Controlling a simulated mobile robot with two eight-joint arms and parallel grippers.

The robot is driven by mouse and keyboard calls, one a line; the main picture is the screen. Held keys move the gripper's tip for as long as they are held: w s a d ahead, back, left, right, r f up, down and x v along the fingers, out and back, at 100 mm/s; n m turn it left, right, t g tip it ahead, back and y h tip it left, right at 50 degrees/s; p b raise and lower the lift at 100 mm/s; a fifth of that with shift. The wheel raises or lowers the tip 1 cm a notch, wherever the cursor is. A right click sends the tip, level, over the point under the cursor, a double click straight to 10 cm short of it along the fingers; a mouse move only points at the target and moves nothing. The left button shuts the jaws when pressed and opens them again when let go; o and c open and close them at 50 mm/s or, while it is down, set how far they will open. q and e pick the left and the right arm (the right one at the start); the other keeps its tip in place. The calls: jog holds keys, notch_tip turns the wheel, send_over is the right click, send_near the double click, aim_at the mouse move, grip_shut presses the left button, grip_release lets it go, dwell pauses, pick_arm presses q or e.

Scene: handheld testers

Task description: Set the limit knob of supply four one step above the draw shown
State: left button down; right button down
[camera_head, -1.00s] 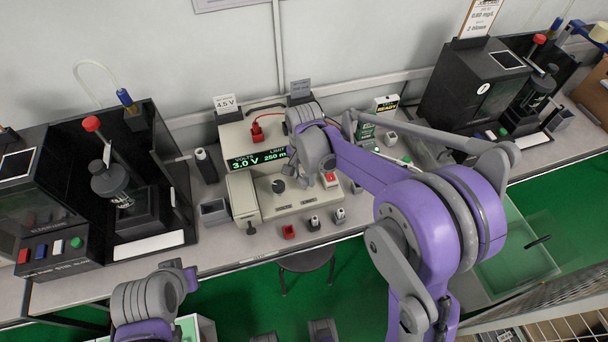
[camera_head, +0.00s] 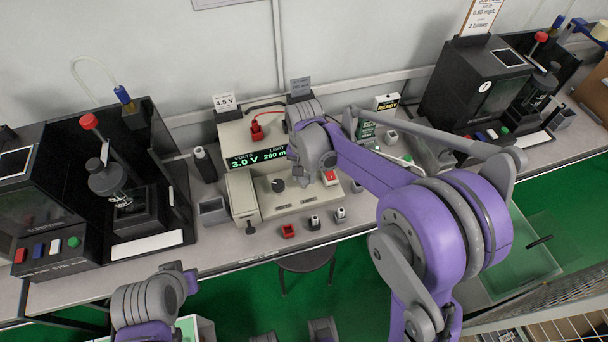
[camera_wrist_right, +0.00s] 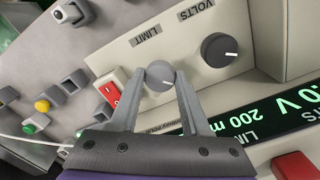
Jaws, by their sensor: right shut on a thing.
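The supply (camera_head: 290,200) is a beige bench unit. Its green display (camera_head: 262,157) reads VOLTS 3.0 V and LIMIT 200 m, the last part being covered by my right arm. My right gripper (camera_wrist_right: 159,80) is shut on the grey limit knob (camera_wrist_right: 160,75), beneath the LIMIT label, in the right wrist view. The dark volts knob (camera_wrist_right: 220,50) is beside it, untouched. In the head view, the arm hides the limit knob. A card on top (camera_head: 224,101) reads 4.5 V; a grey card (camera_head: 300,85) is unreadable. Only part of my left arm shows, without its fingers.
A red rocker switch (camera_wrist_right: 108,92) is close beside the right fingers. A red plug (camera_head: 257,130) with cables is on the supply's top. Dark testers (camera_head: 478,80) stand on both sides of the bench.

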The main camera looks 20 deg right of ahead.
aim_at(304, 177)
jog(key=n+b, duration=0.1)
jog(key=n, duration=0.3)
jog(key=shift+n, duration=0.3)
jog(key=shift+n+b, duration=0.3)
jog(key=shift+n, duration=1.6)
jog(key=shift+c, duration=1.9)
grip_release()
notch_tip(304, 177, up, 11)
jog(key=shift+p, duration=0.4)
